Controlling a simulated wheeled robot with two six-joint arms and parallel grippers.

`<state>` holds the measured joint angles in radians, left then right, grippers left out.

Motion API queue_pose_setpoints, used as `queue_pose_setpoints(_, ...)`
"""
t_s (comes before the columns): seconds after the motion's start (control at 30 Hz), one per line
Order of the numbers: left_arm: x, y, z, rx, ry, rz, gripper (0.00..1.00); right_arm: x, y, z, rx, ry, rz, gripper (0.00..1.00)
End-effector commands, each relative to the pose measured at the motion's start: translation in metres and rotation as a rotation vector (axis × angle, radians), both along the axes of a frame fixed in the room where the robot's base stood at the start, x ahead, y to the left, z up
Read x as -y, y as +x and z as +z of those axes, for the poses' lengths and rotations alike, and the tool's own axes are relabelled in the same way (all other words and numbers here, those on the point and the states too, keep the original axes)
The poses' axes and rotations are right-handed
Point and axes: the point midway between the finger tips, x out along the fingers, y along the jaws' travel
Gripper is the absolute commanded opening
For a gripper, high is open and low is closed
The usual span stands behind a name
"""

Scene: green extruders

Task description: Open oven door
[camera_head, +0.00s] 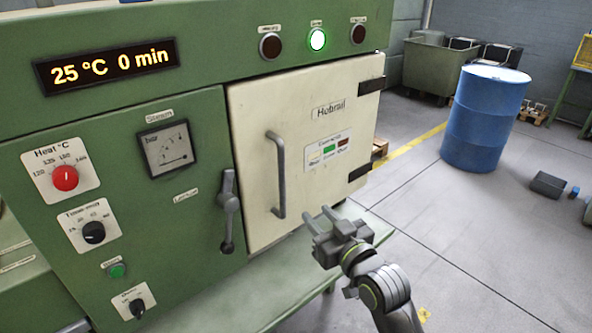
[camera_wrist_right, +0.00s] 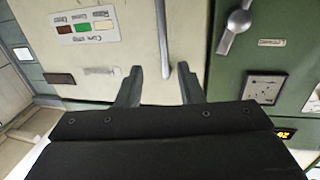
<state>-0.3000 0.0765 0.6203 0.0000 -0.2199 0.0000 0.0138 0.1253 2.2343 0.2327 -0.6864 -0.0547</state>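The oven door (camera_head: 305,120) is a cream panel and looks closed, flush in the green oven front (camera_head: 205,130). Its dark hinges are on the right edge. A grey vertical bar handle (camera_head: 279,178) is on the door's left half. A grey latch lever (camera_head: 228,208) is on the green front, left of the door. My right gripper (camera_head: 317,215) is open and empty, in front of the door, right of the handle's lower end. In the right wrist view the handle (camera_wrist_right: 166,50) appears between the open fingers (camera_wrist_right: 162,88), apparently ahead of them. My left gripper is not in view.
A green ledge (camera_head: 275,290) juts out below the door. A blue barrel (camera_head: 485,118) and a grey-green bin (camera_head: 438,68) stand on the floor behind at right. Dark items (camera_head: 548,185) lie at far right. The floor right of the oven is mostly clear.

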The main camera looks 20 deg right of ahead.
Motion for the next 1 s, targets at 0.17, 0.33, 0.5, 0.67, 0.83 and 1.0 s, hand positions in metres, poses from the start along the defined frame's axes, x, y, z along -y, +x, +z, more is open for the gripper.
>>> queue_pose_setpoints(0.17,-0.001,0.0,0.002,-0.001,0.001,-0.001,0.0,-0.003,0.006,0.01,0.017,0.001,0.006,0.34)
queue_pose_setpoints(0.33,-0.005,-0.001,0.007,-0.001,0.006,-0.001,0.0,-0.007,0.031,0.01,0.015,0.0,0.005,0.34)
queue_pose_setpoints(0.5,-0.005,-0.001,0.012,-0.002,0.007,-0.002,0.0,-0.012,0.061,0.01,0.015,-0.001,0.005,0.34)
queue_pose_setpoints(0.67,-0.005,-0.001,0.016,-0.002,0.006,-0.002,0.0,-0.016,0.088,0.01,0.014,-0.001,0.005,0.34)
queue_pose_setpoints(0.83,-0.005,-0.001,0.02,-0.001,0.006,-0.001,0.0,-0.02,0.116,0.01,0.014,0.0,0.005,0.34)
queue_pose_setpoints(1.0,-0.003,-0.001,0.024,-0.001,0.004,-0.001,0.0,-0.024,0.141,0.009,0.014,0.0,0.005,0.34)
